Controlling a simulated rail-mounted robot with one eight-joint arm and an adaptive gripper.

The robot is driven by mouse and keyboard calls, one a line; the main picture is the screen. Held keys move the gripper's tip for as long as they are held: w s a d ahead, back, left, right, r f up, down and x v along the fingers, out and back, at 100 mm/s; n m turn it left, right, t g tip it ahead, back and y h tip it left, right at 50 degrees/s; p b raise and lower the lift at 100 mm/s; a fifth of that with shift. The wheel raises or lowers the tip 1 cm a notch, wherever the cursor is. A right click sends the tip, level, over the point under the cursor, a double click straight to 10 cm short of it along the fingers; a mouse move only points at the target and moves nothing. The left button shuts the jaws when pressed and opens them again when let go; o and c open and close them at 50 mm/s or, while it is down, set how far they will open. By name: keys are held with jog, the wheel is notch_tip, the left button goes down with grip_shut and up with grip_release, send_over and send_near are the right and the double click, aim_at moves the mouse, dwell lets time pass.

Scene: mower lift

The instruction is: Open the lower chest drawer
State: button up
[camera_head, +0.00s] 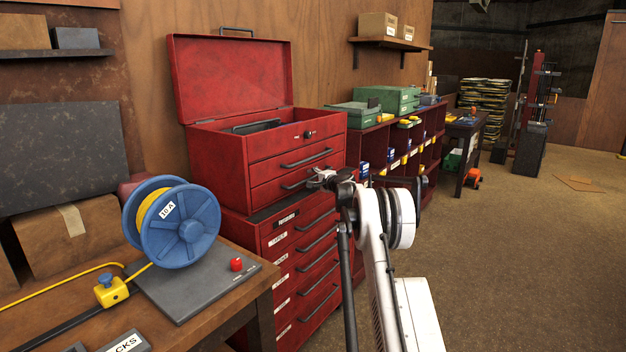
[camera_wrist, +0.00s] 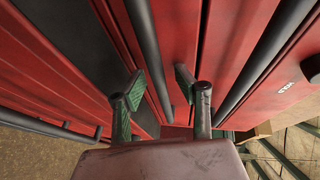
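The red tool chest (camera_head: 218,155) stands on a red drawer cabinet (camera_head: 262,225), its lid raised. Its front has two drawers with dark bar handles, an upper one (camera_head: 306,157) and a lower one (camera_head: 268,192); both look shut. My gripper (camera_head: 322,178) is at the right part of the lower drawer's handle (camera_head: 296,184), partly hiding it. In the wrist view my gripper (camera_wrist: 159,85) has its two green-padded fingers apart, with a dark handle bar (camera_wrist: 146,35) running between them. I see gaps beside the bar; contact at the tips is unclear.
A blue cable reel (camera_head: 180,225) and a red button (camera_head: 236,264) are on the wooden bench (camera_head: 225,318) at left. A red shelf unit (camera_head: 432,155) with green cases stands behind the chest. The floor (camera_head: 530,250) at right is mostly clear.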

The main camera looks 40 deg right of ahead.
jog(key=shift+c, duration=0.5)
grip_shut()
